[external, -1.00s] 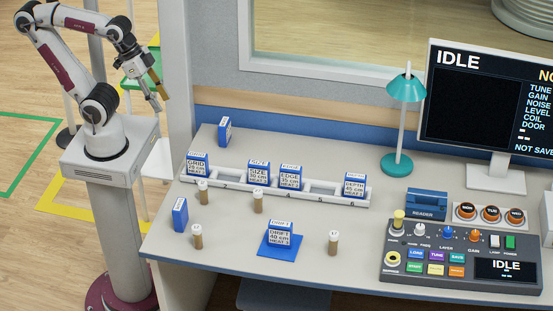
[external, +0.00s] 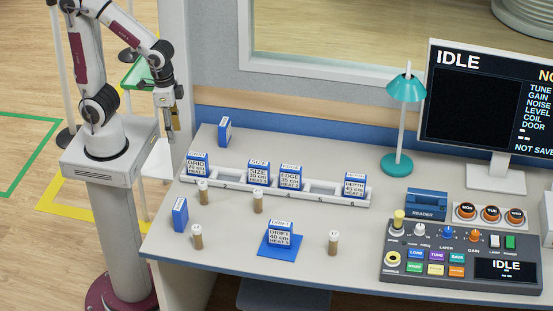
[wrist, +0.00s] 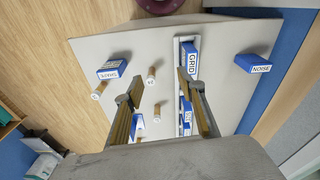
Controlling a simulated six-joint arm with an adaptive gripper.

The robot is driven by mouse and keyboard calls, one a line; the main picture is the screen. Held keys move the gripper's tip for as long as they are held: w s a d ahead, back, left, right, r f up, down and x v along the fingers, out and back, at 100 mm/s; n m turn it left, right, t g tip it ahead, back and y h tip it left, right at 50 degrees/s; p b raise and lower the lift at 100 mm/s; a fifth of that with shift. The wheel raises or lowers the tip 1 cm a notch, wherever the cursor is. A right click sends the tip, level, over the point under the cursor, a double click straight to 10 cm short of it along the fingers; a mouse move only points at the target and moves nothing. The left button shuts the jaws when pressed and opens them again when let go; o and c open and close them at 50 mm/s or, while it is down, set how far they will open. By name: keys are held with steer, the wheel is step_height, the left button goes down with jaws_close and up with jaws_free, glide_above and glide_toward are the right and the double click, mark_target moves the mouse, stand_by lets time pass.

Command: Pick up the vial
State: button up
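Several small brown vials with pale caps stand upright on the desk in the external view: one near the rack's left end (external: 203,192), one in front of the rack's middle (external: 258,201), one at the front left (external: 197,236) and one at the front right (external: 333,243). I cannot tell which one is meant. My gripper (external: 172,134) points down beyond the desk's left end, above desk height and apart from every vial. In the wrist view my gripper (wrist: 160,88) is open and empty, and a vial (wrist: 151,76) shows between its fingers.
A white rack (external: 320,193) holds several blue labelled boxes. Another blue box (external: 280,235) is on a blue mat (external: 267,251); more stand at the left edge (external: 180,214) and back (external: 224,132). A console (external: 460,265), lamp (external: 397,165) and monitor (external: 490,100) are right.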

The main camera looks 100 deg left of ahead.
mark_target(203, 191)
steer(key=w+d+f+n, duration=0.1)
steer(key=w+f+n, duration=0.2)
steer(key=f+n, duration=0.1)
steer(key=w+d+f+n, duration=0.1)
steer(key=w+f+n, duration=0.2)
steer(key=n, duration=0.3)
steer(key=w+d+f+n+g, duration=0.1)
steer(key=w+f+n, duration=0.2)
steer(key=f+n, duration=0.2)
steer(key=shift+w+d+f+n, duration=0.2)
steer(key=shift+w+f+n, duration=0.05)
steer(key=shift+w+n, duration=0.2)
steer(key=shift+n, duration=0.75)
steer(key=shift+f, duration=0.15)
steer(key=shift+f, duration=1.15)
steer(key=shift+f, duration=0.1)
steer(key=shift+d+f, duration=0.2)
steer(key=shift+f, duration=2.3)
